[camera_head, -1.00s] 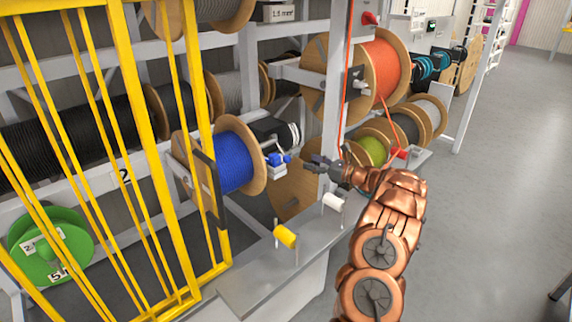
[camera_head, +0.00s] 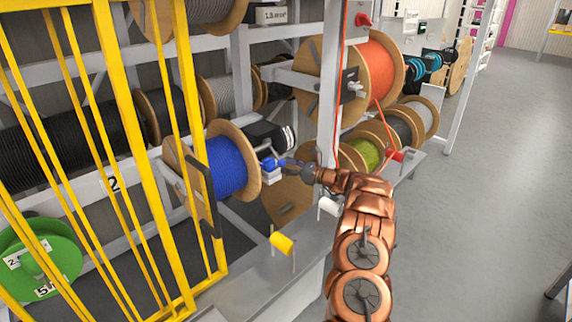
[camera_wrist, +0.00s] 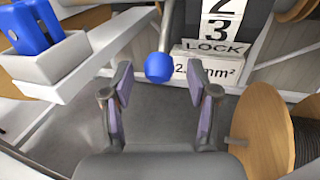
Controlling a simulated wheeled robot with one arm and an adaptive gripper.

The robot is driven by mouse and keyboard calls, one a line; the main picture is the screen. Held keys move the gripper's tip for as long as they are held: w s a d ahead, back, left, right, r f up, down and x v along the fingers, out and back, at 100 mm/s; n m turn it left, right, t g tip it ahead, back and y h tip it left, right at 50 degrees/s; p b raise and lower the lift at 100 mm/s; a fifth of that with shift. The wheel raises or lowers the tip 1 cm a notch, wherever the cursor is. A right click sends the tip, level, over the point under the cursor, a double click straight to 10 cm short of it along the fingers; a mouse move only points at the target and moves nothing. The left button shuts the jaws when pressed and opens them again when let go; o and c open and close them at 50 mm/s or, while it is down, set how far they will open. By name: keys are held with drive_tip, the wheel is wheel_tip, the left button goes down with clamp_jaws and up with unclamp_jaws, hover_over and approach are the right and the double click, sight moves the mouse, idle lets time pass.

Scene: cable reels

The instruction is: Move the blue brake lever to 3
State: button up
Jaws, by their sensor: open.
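The blue brake lever's round knob (camera_wrist: 159,67) shows in the wrist view, on a thin metal rod that runs up from it. It stands left of a plate with the numbers 2 and 3 (camera_wrist: 216,30) and a LOCK label (camera_wrist: 213,47). My gripper (camera_wrist: 164,85) is open, its two fingers on either side just below the knob, with nothing between them that I can see as held. In the head view my gripper (camera_head: 284,163) reaches left beside the blue cable reel (camera_head: 232,167), where a small blue part (camera_head: 268,164) shows at its fingertips.
A grey holder (camera_wrist: 45,65) with a blue object (camera_wrist: 33,22) is at the left in the wrist view. A wooden reel (camera_wrist: 265,130) is at the lower right. Yellow bars (camera_head: 155,170) stand left of the blue reel. A grey upright post (camera_head: 329,90) stands behind my arm.

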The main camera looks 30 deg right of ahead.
drive_tip(key=shift+w+a, duration=0.1)
drive_tip(key=shift+w, duration=0.05)
clamp_jaws()
idle(0.5)
